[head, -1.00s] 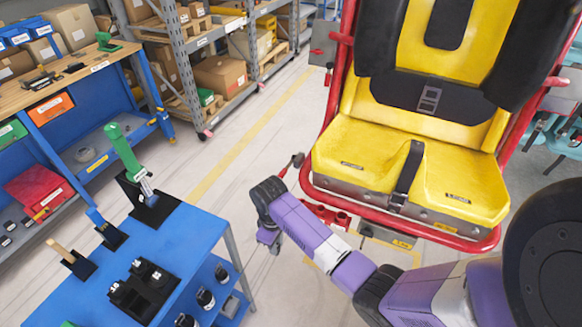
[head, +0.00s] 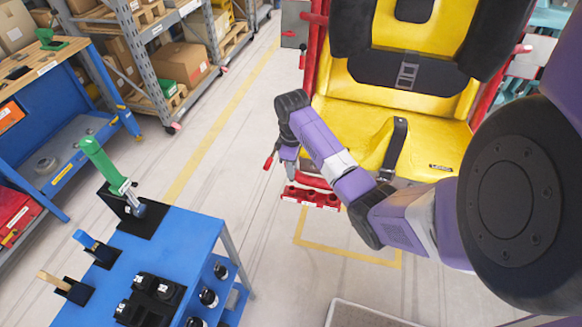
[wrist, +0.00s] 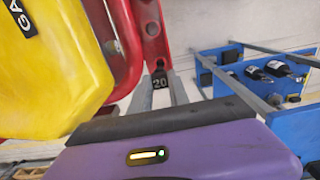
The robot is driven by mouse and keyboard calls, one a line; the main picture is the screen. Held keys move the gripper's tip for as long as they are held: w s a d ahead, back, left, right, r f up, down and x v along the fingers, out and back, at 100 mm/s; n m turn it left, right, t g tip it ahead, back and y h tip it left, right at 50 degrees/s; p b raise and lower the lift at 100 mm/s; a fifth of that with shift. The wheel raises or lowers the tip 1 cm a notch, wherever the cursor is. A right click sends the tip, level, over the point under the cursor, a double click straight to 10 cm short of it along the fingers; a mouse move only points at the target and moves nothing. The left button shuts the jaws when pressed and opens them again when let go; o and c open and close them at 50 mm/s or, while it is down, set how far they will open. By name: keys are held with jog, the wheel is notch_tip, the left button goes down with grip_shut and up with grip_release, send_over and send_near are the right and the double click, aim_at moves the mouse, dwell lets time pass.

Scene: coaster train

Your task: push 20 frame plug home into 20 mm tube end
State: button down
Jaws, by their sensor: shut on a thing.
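The 20 frame plug (wrist: 159,82) is a small black piece marked "20". In the wrist view it sits between the two grey fingers of my gripper (wrist: 163,92), which is shut on it. Beyond it is a red frame part (wrist: 152,35) with dark round holes. I cannot tell whether the plug touches it, nor which opening is the 20 mm tube end. In the head view my gripper (head: 290,160) is beside the left edge of the yellow seat (head: 360,125), above a red bar with several round sockets (head: 312,197). The plug cannot be made out there.
A blue cart (head: 185,240) stands at the lower left, with a green-handled tool (head: 100,160) and black holders (head: 150,295) on top. The wrist view also shows the cart (wrist: 225,110). A red handle (head: 270,158) is left of my gripper. The floor between cart and seat is clear.

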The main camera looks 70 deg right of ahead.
aim_at(292, 181)
notch_tip(292, 181, down, 2)
jog(key=shift+f+b, duration=0.15)
jog(key=shift+b, duration=0.7)
jog(key=shift+r, duration=0.2)
jog(key=shift+s+p, duration=0.1)
jog(key=shift+p, duration=0.35)
jog(key=shift+f, duration=0.3)
jog(key=shift+f, duration=0.35)
jog(key=shift+f+b, duration=0.8)
jog(key=shift+f, duration=1.15)
dwell(0.6)
jog(key=c, duration=1.2)
grip_release()
jog(key=shift+c, duration=0.4)
